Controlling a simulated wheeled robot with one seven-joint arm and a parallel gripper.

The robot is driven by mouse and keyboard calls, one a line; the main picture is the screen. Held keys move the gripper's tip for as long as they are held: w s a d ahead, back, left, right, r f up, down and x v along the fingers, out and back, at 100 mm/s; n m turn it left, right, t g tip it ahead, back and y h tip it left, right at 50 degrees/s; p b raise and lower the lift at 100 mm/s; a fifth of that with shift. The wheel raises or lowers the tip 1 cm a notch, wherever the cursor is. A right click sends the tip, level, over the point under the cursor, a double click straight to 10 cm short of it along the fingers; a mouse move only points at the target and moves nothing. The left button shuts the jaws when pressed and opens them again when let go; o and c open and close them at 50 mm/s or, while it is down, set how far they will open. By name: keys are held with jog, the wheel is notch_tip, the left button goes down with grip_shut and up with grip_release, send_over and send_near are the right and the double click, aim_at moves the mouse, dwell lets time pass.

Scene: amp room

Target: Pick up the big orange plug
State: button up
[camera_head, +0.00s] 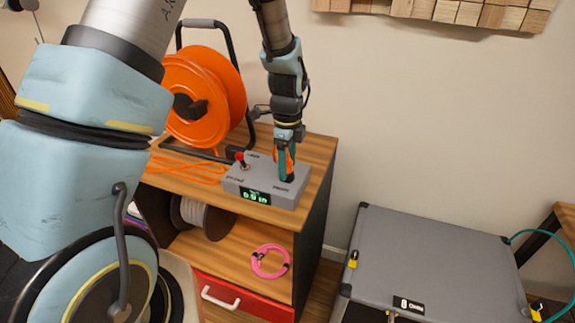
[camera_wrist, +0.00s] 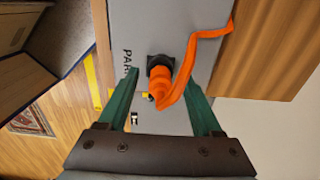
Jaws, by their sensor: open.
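The orange plug (camera_wrist: 160,82) is seated in a black socket (camera_wrist: 158,62) on the top of a grey box (camera_head: 262,185). An orange cable (camera_wrist: 196,55) bends away from it. My gripper (camera_head: 285,165) points down over the right part of the box. In the wrist view the green fingers of my gripper (camera_wrist: 165,95) are open, one on each side of the plug, with gaps on both sides. In the head view the plug (camera_head: 290,160) is partly hidden by the fingers.
The box stands on a wooden cabinet (camera_head: 315,152), near its right edge. An orange cable reel (camera_head: 200,95) stands behind it at left. A red-topped switch (camera_head: 242,160) rises from the box. A grey case (camera_head: 430,255) lies at lower right.

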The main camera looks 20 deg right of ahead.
grip_shut()
dwell(0.5)
